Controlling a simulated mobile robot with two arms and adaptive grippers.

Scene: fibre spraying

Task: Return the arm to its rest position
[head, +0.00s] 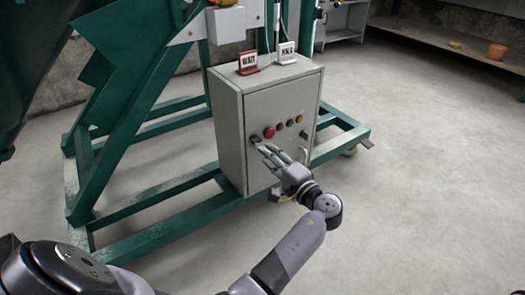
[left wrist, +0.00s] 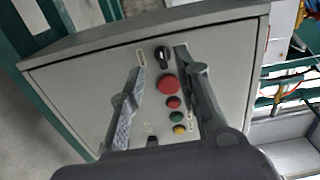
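My left gripper (head: 268,152) reaches in front of the grey control box (head: 234,130), at the lower part of its front panel. The left wrist view shows the two fingers of my left gripper (left wrist: 161,52) apart with nothing between them. Beyond them, the panel carries a black knob (left wrist: 162,56), a big red button (left wrist: 168,85), a smaller red button (left wrist: 173,102), a green one (left wrist: 176,117) and a yellow one (left wrist: 179,129). Whether a finger touches the panel cannot be told. My right gripper is out of view.
The box is mounted on a green steel frame (head: 150,185) whose beams run along the floor. A wooden bench (head: 440,35) with an orange pot (head: 497,51) is behind. The floor at right is clear.

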